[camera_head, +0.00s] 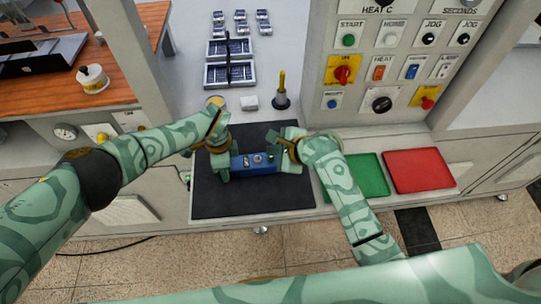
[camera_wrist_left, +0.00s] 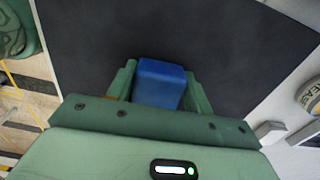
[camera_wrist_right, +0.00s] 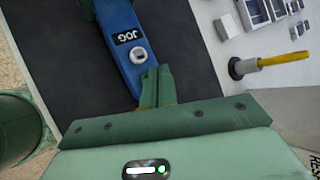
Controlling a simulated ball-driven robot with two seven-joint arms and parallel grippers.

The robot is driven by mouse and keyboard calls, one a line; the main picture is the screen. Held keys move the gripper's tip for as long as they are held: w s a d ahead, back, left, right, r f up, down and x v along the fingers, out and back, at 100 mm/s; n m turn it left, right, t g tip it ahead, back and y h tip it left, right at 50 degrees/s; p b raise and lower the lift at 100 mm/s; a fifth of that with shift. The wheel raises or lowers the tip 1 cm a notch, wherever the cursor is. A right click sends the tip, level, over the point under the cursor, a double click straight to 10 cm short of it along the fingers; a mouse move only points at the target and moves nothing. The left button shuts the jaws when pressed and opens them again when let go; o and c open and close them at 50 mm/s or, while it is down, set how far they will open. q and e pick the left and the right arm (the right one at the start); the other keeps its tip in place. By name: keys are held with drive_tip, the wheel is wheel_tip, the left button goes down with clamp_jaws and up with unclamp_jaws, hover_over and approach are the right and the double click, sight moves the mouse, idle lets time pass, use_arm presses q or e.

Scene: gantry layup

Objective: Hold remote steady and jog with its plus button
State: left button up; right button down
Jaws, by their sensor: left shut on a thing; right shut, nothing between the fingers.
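The blue remote (camera_head: 240,164) is above the black mat (camera_head: 215,200), lengthwise left to right in the head view. My left gripper (camera_head: 226,164) is shut on its left end; the left wrist view shows the blue end (camera_wrist_left: 160,84) between the two fingers. My right gripper (camera_head: 277,155) is shut and empty at the remote's right end. In the right wrist view its closed fingertips (camera_wrist_right: 151,84) are over the remote, close to a round pale button (camera_wrist_right: 138,55) by a JOG label. They hide that end, and I cannot tell whether they touch it. No plus sign is readable.
A green tray (camera_head: 367,176) and a red tray (camera_head: 420,170) lie right of the mat. Behind it stand a dark holder with a yellow-handled tool (camera_head: 281,98), a small pale block (camera_head: 249,103) and a tape roll (camera_head: 215,101). The control panel (camera_head: 392,60) rises at back right.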

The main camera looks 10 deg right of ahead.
drive_tip(key=shift+f, duration=0.15)
drive_tip(key=shift+f, duration=0.25)
drive_tip(key=shift+f, duration=0.5)
idle(0.9)
drive_tip(key=shift+r, duration=0.9)
drive_tip(key=shift+r, duration=2.55)
use_arm(q)
drive_tip(key=o, duration=1.2)
